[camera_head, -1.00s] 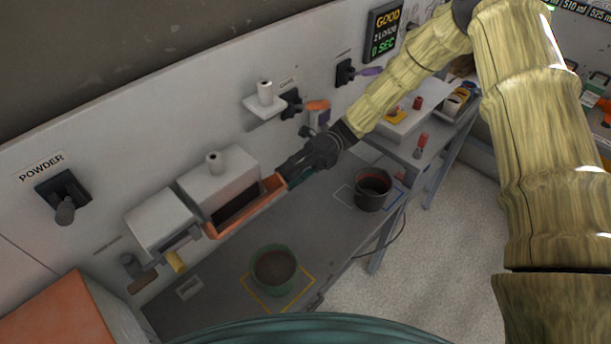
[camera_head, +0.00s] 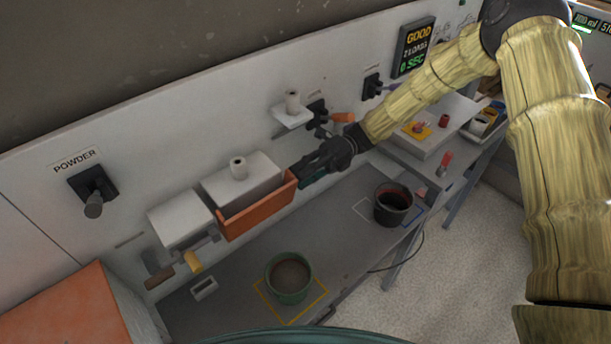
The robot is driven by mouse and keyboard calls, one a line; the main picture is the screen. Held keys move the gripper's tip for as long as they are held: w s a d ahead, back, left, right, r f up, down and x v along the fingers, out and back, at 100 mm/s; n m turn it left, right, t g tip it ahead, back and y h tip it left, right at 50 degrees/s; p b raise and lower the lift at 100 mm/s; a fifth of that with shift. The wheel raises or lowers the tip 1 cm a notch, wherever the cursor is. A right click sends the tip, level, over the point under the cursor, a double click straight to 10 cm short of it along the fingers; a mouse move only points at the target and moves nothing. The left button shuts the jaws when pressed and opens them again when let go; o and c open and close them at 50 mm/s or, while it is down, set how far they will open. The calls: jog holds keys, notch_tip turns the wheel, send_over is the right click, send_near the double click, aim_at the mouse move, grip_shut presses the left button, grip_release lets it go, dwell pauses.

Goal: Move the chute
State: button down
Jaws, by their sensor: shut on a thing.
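The orange trough (camera_head: 256,213), which I take to be the chute, lies along the front of a white box (camera_head: 240,180) with a knob on top. Its broad front face shows, and its inside is mostly hidden. My gripper (camera_head: 303,178) is at the trough's right end and is shut on it. The dark fingers cover that end, so the exact grip is hard to see.
A green pot (camera_head: 289,278) stands in a yellow outline at the bench front. A dark pot (camera_head: 393,203) stands to the right, near a blue outline. The grey bench (camera_head: 335,215) between them is clear. A powder lever (camera_head: 93,190) juts from the wall.

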jog(key=shift+w+a+r, duration=0.45)
jog(key=shift+w+a, duration=0.05)
jog(key=shift+w, duration=0.15)
jog(key=c, duration=1.4)
grip_release()
jog(key=shift+o, duration=0.4)
jog(key=shift+s+f, duration=0.15)
jog(key=shift+s, duration=0.05)
jog(key=shift+d+f, duration=0.1)
jog(key=shift+f, duration=0.05)
jog(key=shift+w+d, duration=0.15)
jog(key=v, duration=1.1)
jog(key=shift+w+d, duration=0.25)
jog(key=shift+w, duration=0.05)
